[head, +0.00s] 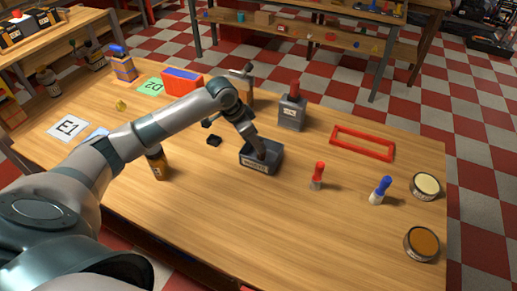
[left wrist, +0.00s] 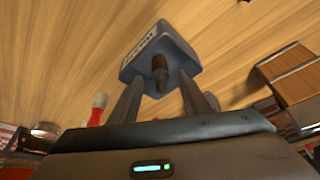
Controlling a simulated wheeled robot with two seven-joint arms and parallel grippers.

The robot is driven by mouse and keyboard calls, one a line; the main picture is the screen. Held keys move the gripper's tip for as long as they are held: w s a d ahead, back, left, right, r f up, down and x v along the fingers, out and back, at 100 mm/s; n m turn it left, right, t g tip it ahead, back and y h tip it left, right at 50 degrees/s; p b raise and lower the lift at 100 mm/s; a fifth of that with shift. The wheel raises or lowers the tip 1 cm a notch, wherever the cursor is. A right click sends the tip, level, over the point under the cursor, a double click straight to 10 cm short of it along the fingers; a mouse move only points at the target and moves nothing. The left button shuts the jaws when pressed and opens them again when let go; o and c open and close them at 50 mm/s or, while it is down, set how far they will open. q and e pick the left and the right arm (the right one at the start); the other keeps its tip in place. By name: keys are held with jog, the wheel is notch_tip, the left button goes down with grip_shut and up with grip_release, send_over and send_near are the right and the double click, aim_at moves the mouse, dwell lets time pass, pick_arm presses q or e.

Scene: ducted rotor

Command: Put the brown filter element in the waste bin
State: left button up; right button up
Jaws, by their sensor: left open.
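A small grey open-topped box (head: 262,168) with a white label stands mid-table; the label is too small to read, so I cannot tell if it is the waste bin. It also shows in the left wrist view (left wrist: 183,52). There a brown cylindrical piece (left wrist: 159,72), probably the filter element, shows at the box's opening; I cannot tell how deep it sits. My left gripper (head: 258,149) is over the box. In the left wrist view its open fingers (left wrist: 160,90) are on either side of the brown piece, apart from it. My right gripper is out of view.
A grey container with a red top (head: 292,112) stands behind the box, beside a red frame (head: 362,143). Red-handled (head: 318,174) and blue-handled (head: 380,189) tools and two round tins (head: 421,243) are to the right. A brown bottle (head: 157,165) stands left.

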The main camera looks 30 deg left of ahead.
pick_arm(q)
jog(key=v, duration=0.4)
jog(key=shift+r+b, duration=0.25)
jog(key=shift+b, duration=0.05)
dwell(0.5)
